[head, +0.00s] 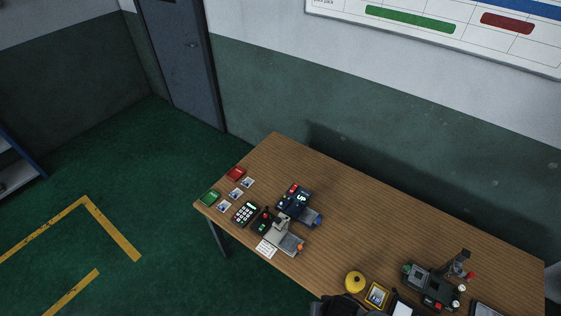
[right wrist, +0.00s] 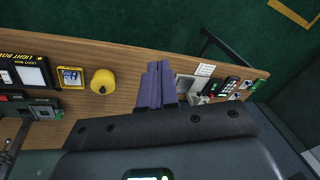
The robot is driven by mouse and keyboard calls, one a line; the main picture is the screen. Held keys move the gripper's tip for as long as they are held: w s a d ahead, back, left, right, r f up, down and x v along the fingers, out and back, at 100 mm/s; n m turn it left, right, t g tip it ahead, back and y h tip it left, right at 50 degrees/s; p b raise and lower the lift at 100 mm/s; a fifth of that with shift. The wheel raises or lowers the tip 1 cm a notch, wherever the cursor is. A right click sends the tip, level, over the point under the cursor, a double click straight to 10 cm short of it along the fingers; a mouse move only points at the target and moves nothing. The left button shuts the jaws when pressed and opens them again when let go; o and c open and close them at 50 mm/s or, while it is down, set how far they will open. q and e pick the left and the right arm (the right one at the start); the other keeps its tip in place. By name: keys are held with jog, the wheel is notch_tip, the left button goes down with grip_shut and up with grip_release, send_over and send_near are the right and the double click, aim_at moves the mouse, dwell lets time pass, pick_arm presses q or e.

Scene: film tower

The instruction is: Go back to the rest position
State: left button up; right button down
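My right gripper (right wrist: 158,86) shows in the right wrist view. Its two purple-grey fingers are together, with nothing visible between them. In that view they appear over the wooden table (right wrist: 125,62), between a yellow round object (right wrist: 103,81) and a grey device (right wrist: 188,86). I cannot tell how high they are. In the head view a dark shape at the bottom edge, beside the yellow round object (head: 355,281), is cut off by the frame. My left gripper is in neither view.
The wooden table (head: 375,205) carries a keypad (head: 246,213), a dark display device (head: 294,198), a grey press-like device (head: 283,236), red (head: 236,173) and green (head: 210,198) boxes, and a dark machine (head: 432,284). The table's back middle is clear.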

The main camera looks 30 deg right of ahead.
notch_tip(320, 180, up, 16)
jog(key=n, duration=1)
jog(key=shift+a+t, duration=0.25)
jog(key=shift+t, duration=0.15)
jog(key=shift+f, duration=0.1)
